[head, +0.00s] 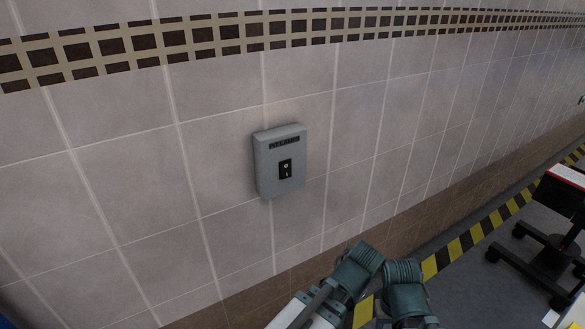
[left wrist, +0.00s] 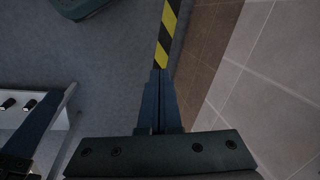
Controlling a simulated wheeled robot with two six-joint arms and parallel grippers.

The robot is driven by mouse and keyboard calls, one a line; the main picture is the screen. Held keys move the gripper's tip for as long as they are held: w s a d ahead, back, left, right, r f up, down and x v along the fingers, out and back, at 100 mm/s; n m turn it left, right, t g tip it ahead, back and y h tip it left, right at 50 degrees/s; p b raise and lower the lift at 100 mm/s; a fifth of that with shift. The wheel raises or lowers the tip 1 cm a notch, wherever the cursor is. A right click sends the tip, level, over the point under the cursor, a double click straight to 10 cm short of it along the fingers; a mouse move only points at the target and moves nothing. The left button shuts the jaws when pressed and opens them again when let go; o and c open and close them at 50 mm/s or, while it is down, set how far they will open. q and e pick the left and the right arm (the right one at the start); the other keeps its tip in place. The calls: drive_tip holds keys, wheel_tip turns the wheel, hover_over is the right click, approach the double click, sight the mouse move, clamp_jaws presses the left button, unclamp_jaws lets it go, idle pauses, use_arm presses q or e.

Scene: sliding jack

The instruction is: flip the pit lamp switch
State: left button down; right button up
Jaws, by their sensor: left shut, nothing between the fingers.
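The pit lamp switch is a grey box (head: 280,160) fixed to the tiled wall, near the middle of the head view. It has a dark label strip on top and a small black rocker (head: 286,168) with white marks. Which way the rocker is tipped is too small to tell. My left gripper (left wrist: 157,100) is shut and empty in the left wrist view, pointing at the floor stripe and wall foot. The box is not in that view. In the head view my arms' teal links show low, below the box. A dark finger-like bar (left wrist: 42,118), probably my right gripper, shows at left.
A yellow-black stripe (head: 478,232) runs along the wall's foot. A red-and-white topped stand (head: 560,215) on dark legs is at the right. The wall around the box is clear. A white thing with black knobs (left wrist: 62,121) lies at left in the wrist view.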

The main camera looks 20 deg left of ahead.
use_arm(q)
drive_tip(key=w+a+r+m+t+y+p, duration=0.1)
drive_tip(key=w+a+r+p, duration=0.3)
drive_tip(key=r, duration=0.4)
drive_tip(key=w+a+r+m+t+y+p, duration=0.1)
drive_tip(key=w+a+r+t+y+p, duration=0.2)
drive_tip(key=w+r, duration=0.4)
drive_tip(key=w+a+r+m+t+y+p, duration=0.1)
drive_tip(key=w+a+r+p, duration=0.4)
drive_tip(key=r, duration=0.5)
drive_tip(key=shift+w+a+r+m+t+y+p, duration=0.2)
drive_tip(key=shift+w+r+m+t+y+p, duration=0.3)
drive_tip(key=shift+p, duration=0.75)
drive_tip(key=shift+s+f, duration=0.1)
drive_tip(key=shift+f, duration=0.15)
